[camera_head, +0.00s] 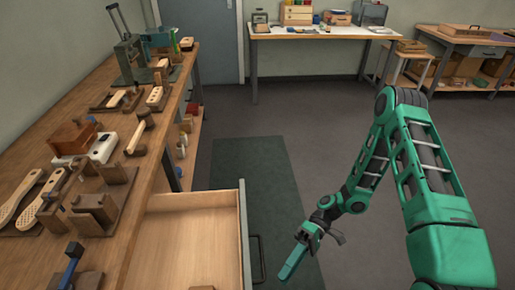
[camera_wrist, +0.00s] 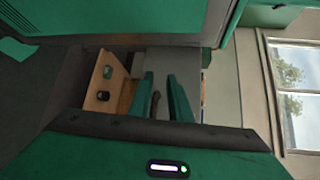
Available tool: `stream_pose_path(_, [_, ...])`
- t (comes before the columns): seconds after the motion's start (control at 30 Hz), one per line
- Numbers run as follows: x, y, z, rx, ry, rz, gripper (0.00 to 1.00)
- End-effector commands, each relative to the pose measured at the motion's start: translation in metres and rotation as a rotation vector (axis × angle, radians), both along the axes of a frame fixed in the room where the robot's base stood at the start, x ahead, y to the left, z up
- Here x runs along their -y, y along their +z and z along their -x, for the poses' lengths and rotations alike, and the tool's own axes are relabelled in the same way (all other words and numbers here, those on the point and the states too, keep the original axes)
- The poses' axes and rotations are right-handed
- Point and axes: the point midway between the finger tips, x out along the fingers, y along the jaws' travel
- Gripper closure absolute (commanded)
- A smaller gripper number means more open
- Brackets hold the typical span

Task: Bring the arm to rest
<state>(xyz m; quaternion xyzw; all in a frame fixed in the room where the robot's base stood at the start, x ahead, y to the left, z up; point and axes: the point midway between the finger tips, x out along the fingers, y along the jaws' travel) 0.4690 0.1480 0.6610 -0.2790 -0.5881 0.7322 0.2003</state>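My green arm hangs to the right of the workbench in the head view, apart from it. My gripper (camera_head: 286,274) points down and to the left over the floor, just right of the open drawer's front. In the wrist view the two green fingers of my gripper (camera_wrist: 160,76) stand apart with a gap between them. I see nothing held in the gap, though a dark shape shows behind it.
A wooden drawer (camera_head: 190,235) stands pulled out from the workbench (camera_head: 150,187), with a dark handle (camera_head: 258,259) on its front. The bench carries brushes, blocks and fixtures. A dark green mat (camera_head: 247,165) lies on the floor. Open floor stretches behind my arm to a white-topped table (camera_head: 318,32).

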Motion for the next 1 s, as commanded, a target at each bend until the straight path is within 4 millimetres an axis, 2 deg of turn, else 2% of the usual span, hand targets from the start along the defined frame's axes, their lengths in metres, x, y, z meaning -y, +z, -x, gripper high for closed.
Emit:
stream_pose_path(0.47, [0.039,0.022,-0.026,0.083,0.011,0.201,0.82])
stream_pose_path(0.67, [0.074,0.046,-0.044,0.146,-0.01,0.364,0.82])
stream_pose_path(1.0, [0.145,0.104,-0.066,0.247,-0.113,0.677,0.82])
